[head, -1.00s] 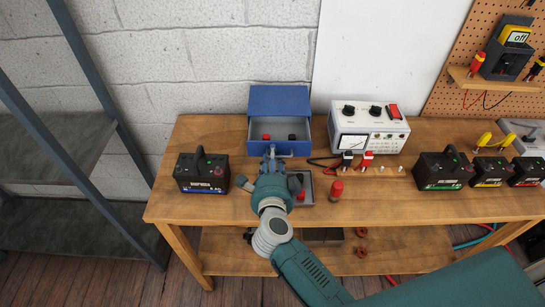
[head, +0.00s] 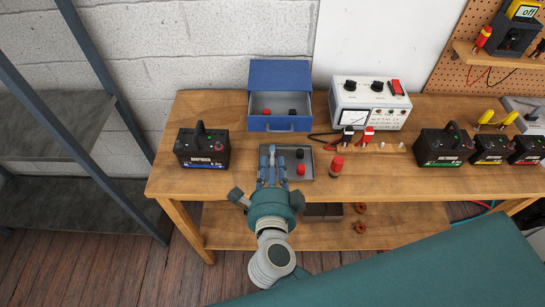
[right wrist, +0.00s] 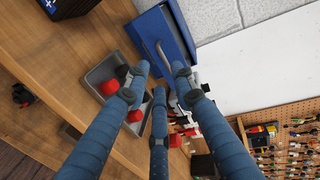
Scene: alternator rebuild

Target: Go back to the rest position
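My right gripper (head: 272,160) is over the grey tray (head: 324,162) near the front edge of the workbench (head: 365,184), its fingers pointing to the back. In the right wrist view its three fingers (right wrist: 158,82) are spread apart with nothing between them. It is clear of the handle of the blue drawer box (head: 280,76), whose drawer stands open. The box also shows in the right wrist view (right wrist: 154,32). My left gripper is not in view.
The drawer and the tray hold red and black caps. A red-topped piece (head: 337,165) stands right of the tray. A battery (head: 202,149) is at the left, and a white power supply (head: 368,103) is behind. Blue-grey shelving (head: 105,90) stands left of the bench.

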